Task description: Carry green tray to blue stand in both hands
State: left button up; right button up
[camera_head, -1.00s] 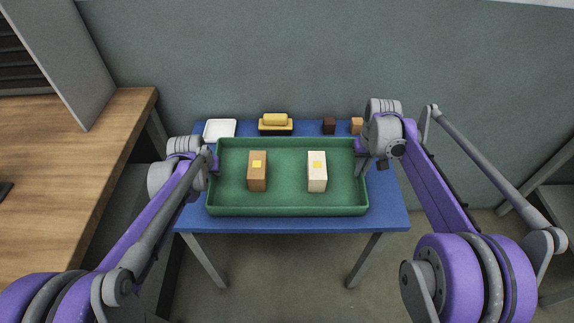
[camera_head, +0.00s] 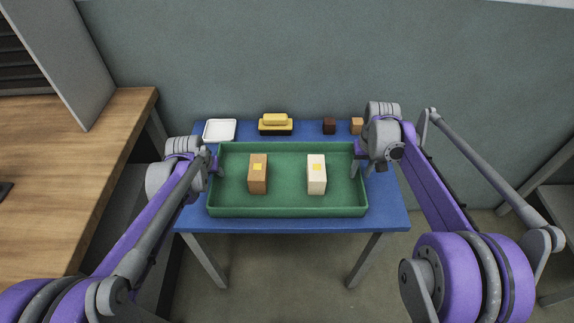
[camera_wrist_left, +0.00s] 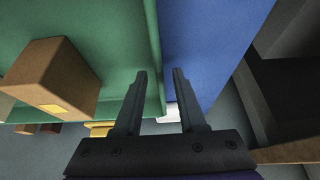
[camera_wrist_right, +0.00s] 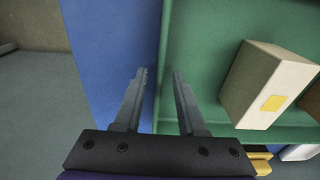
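The green tray (camera_head: 287,211) rests level on the blue stand (camera_head: 300,225), as far as I can tell. A brown box (camera_head: 258,175) and a cream box (camera_head: 317,176), each with a yellow patch, stand upright inside it. My left gripper (camera_head: 217,166) is at the tray's left wall. In the left wrist view its fingers (camera_wrist_left: 159,72) are spread, one on each side of the wall, with gaps. My right gripper (camera_head: 360,167) is at the right wall. In the right wrist view its fingers (camera_wrist_right: 161,72) likewise stand apart around the wall.
Along the stand's back edge are a white dish (camera_head: 219,130), a yellow-topped black dish (camera_head: 275,124), a dark brown cube (camera_head: 329,126) and an orange cube (camera_head: 356,125). A wooden desk (camera_head: 70,180) is at left. A grey wall is behind.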

pick_arm(q)
jog(key=v, duration=0.9)
jog(key=shift+s+r, duration=0.25)
jog(key=shift+r, duration=0.05)
pick_arm(e)
jog(key=shift+r, duration=0.2)
pick_arm(q)
jog(key=shift+s+r, duration=0.15)
jog(key=shift+r, duration=0.25)
pick_arm(e)
notch_tip(320, 180, up, 12)
jog(key=shift+s+f, duration=0.15)
jog(key=shift+s, duration=0.3)
pick_arm(q)
jog(key=shift+s, duration=0.1)
pick_arm(e)
jog(key=shift+s, duration=0.1)
